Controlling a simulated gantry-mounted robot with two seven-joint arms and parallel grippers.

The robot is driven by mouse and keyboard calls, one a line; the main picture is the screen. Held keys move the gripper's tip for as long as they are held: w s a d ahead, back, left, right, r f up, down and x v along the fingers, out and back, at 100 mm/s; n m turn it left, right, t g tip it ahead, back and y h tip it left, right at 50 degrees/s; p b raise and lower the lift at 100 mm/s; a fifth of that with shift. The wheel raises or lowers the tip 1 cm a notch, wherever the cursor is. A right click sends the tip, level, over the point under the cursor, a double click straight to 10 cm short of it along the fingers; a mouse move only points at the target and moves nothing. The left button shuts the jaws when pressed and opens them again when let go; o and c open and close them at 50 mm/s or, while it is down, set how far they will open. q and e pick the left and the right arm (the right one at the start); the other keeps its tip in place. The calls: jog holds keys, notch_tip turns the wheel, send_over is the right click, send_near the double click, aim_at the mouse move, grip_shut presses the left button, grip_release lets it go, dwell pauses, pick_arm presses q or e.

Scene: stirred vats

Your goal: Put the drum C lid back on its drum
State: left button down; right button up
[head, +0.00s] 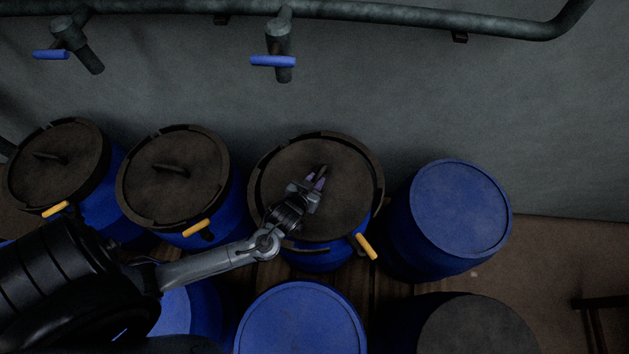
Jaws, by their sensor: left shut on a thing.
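A round dark brown lid (338,208) lies over the mouth of the third blue drum (315,260) from the left, which I take to be drum C. The drum has a dark rim collar and a yellow latch handle (366,246) sticking out at its front right. My left gripper (317,183) comes in from the lower left and is shut on the lid's bar handle (322,171). The gripper and wrist hide part of the lid's left side. I cannot tell whether the lid sits flush or slightly above the rim. My right gripper is not in view.
Two lidded drums (58,163) (172,178) with yellow latches stand to the left. A plain blue drum (460,208) stands to the right. More drums (300,322) stand in front. A wall pipe (380,14) with blue-handled taps (273,61) runs above.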

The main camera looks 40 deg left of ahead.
pick_arm(q)
jog(key=shift+f, duration=0.55)
jog(key=c, duration=0.8)
grip_release()
jog(key=shift+c, duration=0.2)
jog(key=shift+s, duration=0.1)
